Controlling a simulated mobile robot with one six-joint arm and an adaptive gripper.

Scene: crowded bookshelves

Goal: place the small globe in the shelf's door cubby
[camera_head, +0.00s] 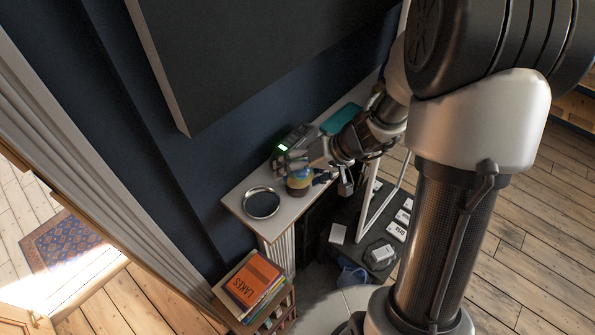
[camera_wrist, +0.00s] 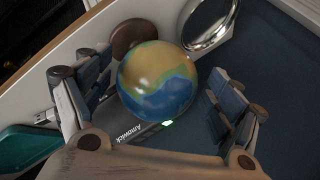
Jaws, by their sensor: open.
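The small globe (camera_wrist: 158,80), blue with tan and green land, sits between the two open fingers of my gripper (camera_wrist: 160,100) in the wrist view. Gaps show between the globe and the fingers on both sides. In the head view the globe (camera_head: 299,181) is on the white ledge (camera_head: 236,203), and my gripper (camera_head: 305,170) reaches over it from the right. A brown round piece beside the globe, perhaps its base, shows in the wrist view (camera_wrist: 132,36). I cannot make out the door cubby.
A round silver-rimmed dish (camera_head: 261,203) lies left of the globe. Books (camera_head: 251,283) are stacked below, and a dark board (camera_head: 366,222) holds white items.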

